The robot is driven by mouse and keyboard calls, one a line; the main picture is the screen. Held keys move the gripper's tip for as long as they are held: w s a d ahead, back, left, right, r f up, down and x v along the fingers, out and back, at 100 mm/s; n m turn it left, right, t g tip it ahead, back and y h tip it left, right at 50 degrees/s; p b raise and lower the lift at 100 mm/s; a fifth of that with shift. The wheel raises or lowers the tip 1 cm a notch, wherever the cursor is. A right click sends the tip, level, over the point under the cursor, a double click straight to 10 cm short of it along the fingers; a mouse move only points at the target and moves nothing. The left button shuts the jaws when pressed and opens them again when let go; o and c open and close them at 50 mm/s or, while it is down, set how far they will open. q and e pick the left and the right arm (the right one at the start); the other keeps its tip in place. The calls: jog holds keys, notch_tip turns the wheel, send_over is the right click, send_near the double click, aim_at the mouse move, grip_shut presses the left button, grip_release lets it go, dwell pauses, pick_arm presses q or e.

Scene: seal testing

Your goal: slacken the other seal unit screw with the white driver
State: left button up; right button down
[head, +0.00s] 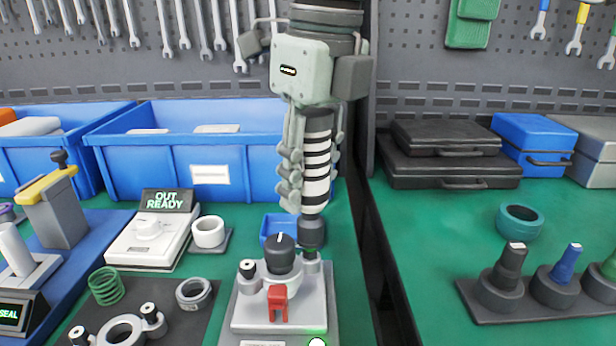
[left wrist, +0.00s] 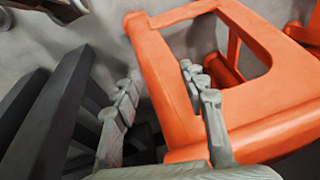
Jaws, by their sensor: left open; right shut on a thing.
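My right gripper (head: 311,185) comes down from above and is shut on the white driver (head: 317,165), which has black bands and stands upright. The driver's dark lower end (head: 312,232) is over the right screw (head: 312,262) of the seal unit (head: 280,285); it looks in contact, but the exact seating is hard to see. The left screw (head: 248,268) stands uncovered, with a pale top. The seal unit has a dark knob and a red lever (head: 278,303). My left gripper (left wrist: 160,85) is open and empty in the left wrist view, away from the seal unit.
Blue bins (head: 245,165) stand behind. A display (head: 168,200) reads "OUT READY". A green spring (head: 107,286) and rings lie left. A driver rack (head: 535,300) and black cases (head: 450,170) are right, beyond a gap. An orange frame (left wrist: 160,70) is by my left gripper.

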aim_at(310, 111)
jog(key=shift+f+b, duration=1)
dwell(1.3)
jog(key=shift+r+p, duration=2.1)
jog(key=shift+r, duration=1.55)
